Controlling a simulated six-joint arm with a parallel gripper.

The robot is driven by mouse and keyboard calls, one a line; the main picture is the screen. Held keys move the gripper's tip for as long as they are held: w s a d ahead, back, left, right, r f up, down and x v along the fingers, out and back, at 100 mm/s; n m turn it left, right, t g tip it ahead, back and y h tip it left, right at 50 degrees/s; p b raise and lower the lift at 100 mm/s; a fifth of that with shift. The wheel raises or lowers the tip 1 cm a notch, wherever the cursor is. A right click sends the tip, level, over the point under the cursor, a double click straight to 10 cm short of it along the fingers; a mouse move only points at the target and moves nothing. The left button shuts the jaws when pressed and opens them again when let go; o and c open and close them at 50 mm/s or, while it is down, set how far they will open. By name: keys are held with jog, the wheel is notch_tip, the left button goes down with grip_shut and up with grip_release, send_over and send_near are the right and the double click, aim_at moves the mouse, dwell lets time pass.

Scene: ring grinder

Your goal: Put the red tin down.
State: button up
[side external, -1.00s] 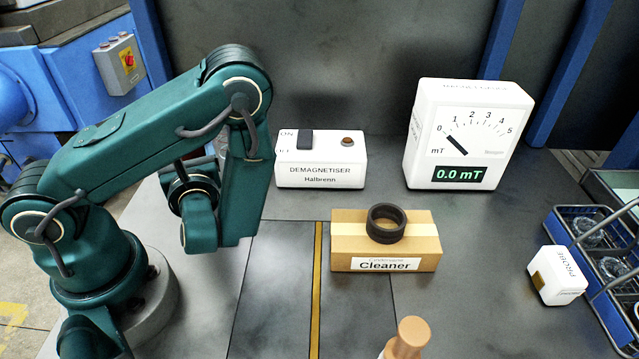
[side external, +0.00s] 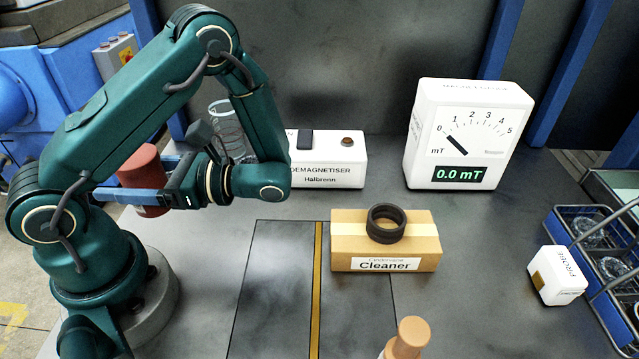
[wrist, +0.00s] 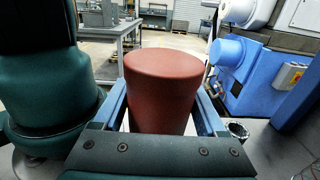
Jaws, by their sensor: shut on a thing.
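The red tin (side external: 141,177) is a plain cylinder at the left in the side view, partly hidden behind my arm. It fills the middle of the wrist view (wrist: 162,88). My gripper (side external: 137,192) is shut on the tin, with a blue finger on each side of it in the wrist view (wrist: 163,108). The tin looks close to upright, tilted slightly. I cannot tell whether its base touches the table.
A cardboard Cleaner box (side external: 385,246) with a black ring (side external: 386,223) on top stands mid-table. A probe box (side external: 556,276) and blue basket (side external: 606,300) are at right.

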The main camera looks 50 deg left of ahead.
jog(key=w+d+n+g+h, duration=0.1)
jog(key=d+n+g+h, duration=0.3)
jog(key=d+n+h, duration=1.4)
jog(key=w+d+r+n+t+h, duration=0.3)
jog(key=w+n+t+h, duration=0.2)
jog(key=w+t+h, duration=0.45)
jog(key=s+d+f, duration=0.2)
jog(key=d, duration=0.1)
jog(key=s+d+f+h, duration=0.1)
jog(key=s+d+f, duration=0.1)
jog(key=d, duration=0.1)
jog(key=s+d+f+h, duration=0.1)
jog(key=s+d+f, duration=0.1)
jog(key=s+d, duration=0.1)
jog(key=shift+d+f, duration=0.4)
jog(key=shift+d, duration=0.15)
jog(key=shift+f, duration=2.05)
jog(key=o, duration=1.5)
jog(key=shift+f, duration=0.15)
